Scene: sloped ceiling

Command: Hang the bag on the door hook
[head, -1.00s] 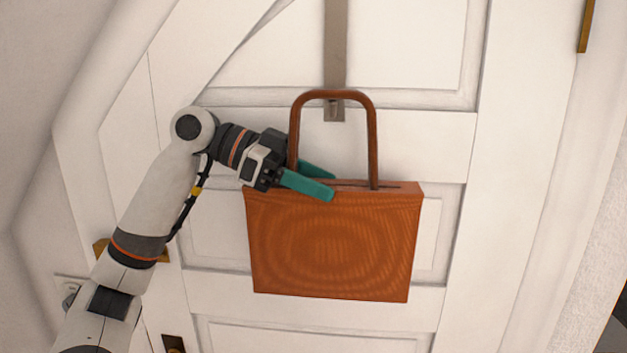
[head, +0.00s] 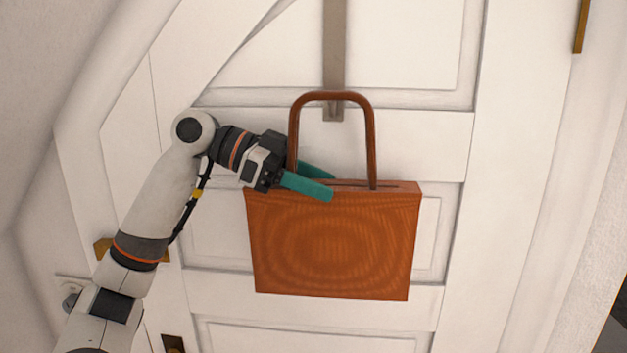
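The orange-brown bag (head: 335,245) hangs upright in front of the white door, its arched handle (head: 373,140) pointing up. The door hook (head: 334,60) is a grey metal strip down the door. The handle's top crosses its lower end, and the prong is hidden there, so I cannot tell if the handle rests on it. My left gripper (head: 318,182) is at the lower left leg of the handle, just above the bag's top edge. Its teal fingers lie on either side of that leg and look shut on it. My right gripper is not in view.
The white panelled door (head: 400,140) fills the background. A brass hinge (head: 581,25) is at the upper right, and a sloped wall (head: 60,60) closes in at the left. The space right of the bag is free.

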